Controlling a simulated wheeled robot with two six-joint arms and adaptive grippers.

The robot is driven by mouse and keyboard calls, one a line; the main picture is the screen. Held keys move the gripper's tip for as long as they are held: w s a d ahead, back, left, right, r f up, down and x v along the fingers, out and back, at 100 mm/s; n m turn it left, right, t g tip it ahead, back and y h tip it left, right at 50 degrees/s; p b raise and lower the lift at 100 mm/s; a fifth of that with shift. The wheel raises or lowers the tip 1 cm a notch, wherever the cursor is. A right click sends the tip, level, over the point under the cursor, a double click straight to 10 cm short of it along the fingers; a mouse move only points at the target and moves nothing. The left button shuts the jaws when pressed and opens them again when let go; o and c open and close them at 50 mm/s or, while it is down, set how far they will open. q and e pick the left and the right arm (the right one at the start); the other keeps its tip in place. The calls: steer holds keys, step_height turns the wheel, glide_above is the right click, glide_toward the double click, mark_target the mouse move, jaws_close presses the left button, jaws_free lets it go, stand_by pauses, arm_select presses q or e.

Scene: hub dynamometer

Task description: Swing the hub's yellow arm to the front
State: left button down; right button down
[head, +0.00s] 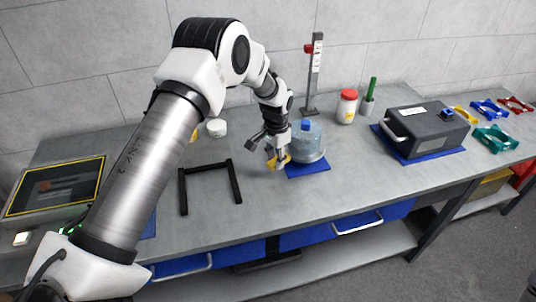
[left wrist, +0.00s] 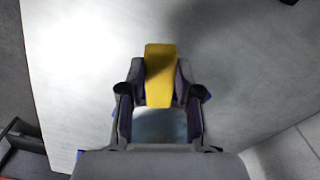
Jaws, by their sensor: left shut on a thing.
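The hub (head: 309,143) is a grey-blue round body with a blue cap, standing on a blue mat (head: 308,170) near the middle of the bench. Its yellow arm (head: 284,159) sticks out to the left side of the hub in the head view. My left gripper (head: 277,157) is at this yellow arm, beside the hub. In the left wrist view the yellow arm (left wrist: 160,75) lies between the two fingers, which are shut on it. The fingers hide part of the arm. My right gripper is in neither view.
A black U-shaped frame (head: 238,185) lies to the left of the hub. Behind stand a post with a red part (head: 314,75) and a red-lidded jar (head: 347,106). A dark box (head: 427,129) is to the right. The bench in front of the hub is clear.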

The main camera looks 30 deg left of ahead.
arm_select(q)
steer(key=shift+s+d+n+p, duration=0.2)
steer(key=shift+d+n, duration=0.65)
steer(key=shift+d, duration=0.1)
steer(key=shift+s+d+n+p, duration=0.2)
steer(key=shift+d+n, duration=0.65)
steer(key=shift+d, duration=0.05)
steer(key=shift+w+d+f+n, duration=0.1)
steer(key=shift+w+d+n, duration=0.05)
steer(key=shift+d+n, duration=0.75)
steer(key=shift+w+d+n, duration=0.1)
steer(key=shift+d+n, duration=0.7)
steer(key=shift+d, duration=0.1)
steer(key=shift+w+d+n, duration=0.25)
steer(key=shift+d+n, duration=0.35)
steer(key=shift+d, duration=0.05)
steer(key=shift+w+d+n, duration=0.2)
steer(key=shift+d+n, duration=0.4)
steer(key=shift+w+d+n+b, duration=0.25)
steer(key=shift+w+d+n, duration=0.3)
steer(key=shift+d+n, duration=0.25)
steer(key=shift+w+d+n+b, duration=0.25)
steer(key=shift+w+d+n, duration=0.25)
steer(key=shift+d+n, duration=0.25)
steer(key=shift+a, duration=0.1)
steer(key=c, duration=0.8)
jaws_free()
steer(key=shift+w, duration=0.1)
steer(key=shift+w+a+f, duration=0.1)
